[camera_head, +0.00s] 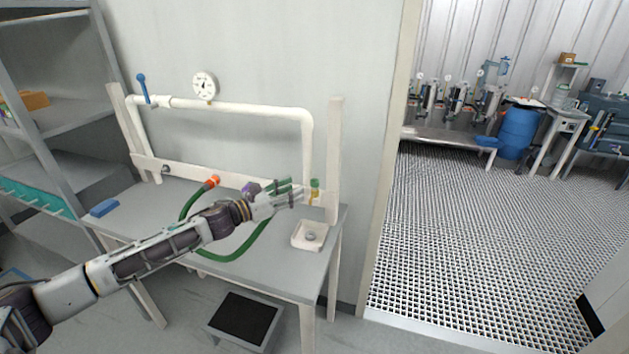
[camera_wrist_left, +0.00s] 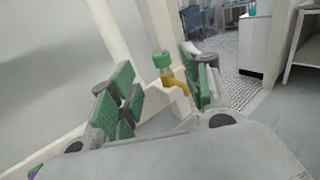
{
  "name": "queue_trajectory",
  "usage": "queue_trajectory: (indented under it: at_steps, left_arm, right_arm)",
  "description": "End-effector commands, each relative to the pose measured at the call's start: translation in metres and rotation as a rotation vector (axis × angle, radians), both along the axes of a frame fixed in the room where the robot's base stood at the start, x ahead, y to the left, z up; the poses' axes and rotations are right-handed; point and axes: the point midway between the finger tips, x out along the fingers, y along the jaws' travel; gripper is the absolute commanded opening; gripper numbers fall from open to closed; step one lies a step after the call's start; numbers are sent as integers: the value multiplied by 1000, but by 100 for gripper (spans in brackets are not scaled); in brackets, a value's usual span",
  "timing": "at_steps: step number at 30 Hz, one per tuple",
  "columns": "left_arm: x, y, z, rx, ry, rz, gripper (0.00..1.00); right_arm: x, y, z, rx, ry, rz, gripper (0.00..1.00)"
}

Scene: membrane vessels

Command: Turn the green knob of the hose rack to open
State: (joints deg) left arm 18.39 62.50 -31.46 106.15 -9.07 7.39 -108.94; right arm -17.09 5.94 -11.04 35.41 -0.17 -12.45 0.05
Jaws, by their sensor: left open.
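The green knob (camera_wrist_left: 162,60) sits on top of a brass tap (camera_wrist_left: 176,84) on the hose rack. In the head view the green knob (camera_head: 315,183) is at the right end of the rack's lower board, near the right post. My left gripper (camera_head: 296,190) reaches in from the left, open, with its fingertips just left of the tap. In the left wrist view the gripper (camera_wrist_left: 165,95) has its green-padded fingers apart, with the knob and tap seen between them, beyond the palm. I cannot tell whether a finger touches the tap. My right gripper is not in view.
The rack's white pipe (camera_head: 240,107) carries a gauge (camera_head: 205,85) and a blue-handled valve (camera_head: 143,88). A green hose (camera_head: 232,256) loops below my left arm. A white tray (camera_head: 309,235) stands on the grey table (camera_head: 270,262) below the tap. A blue block (camera_head: 104,207) lies at left.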

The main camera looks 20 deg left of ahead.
Motion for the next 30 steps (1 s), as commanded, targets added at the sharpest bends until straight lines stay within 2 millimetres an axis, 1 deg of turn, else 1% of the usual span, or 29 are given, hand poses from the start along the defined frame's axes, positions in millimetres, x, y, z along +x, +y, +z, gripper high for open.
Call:
queue_trajectory:
  at_steps: [12, 16, 23, 30]
  left_arm:
    - [19, -13, 2, 0, -2, 0, 48]
    - [25, -18, 2, -1, -2, -1, 48]
    - [37, -27, 1, -1, 0, -1, 48]
    - [50, -37, 2, 0, -2, -2, 48]
  right_arm:
    - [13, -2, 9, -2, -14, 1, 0]
    - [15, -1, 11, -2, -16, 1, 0]
    - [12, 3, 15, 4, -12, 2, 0]
    - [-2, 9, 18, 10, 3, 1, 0]
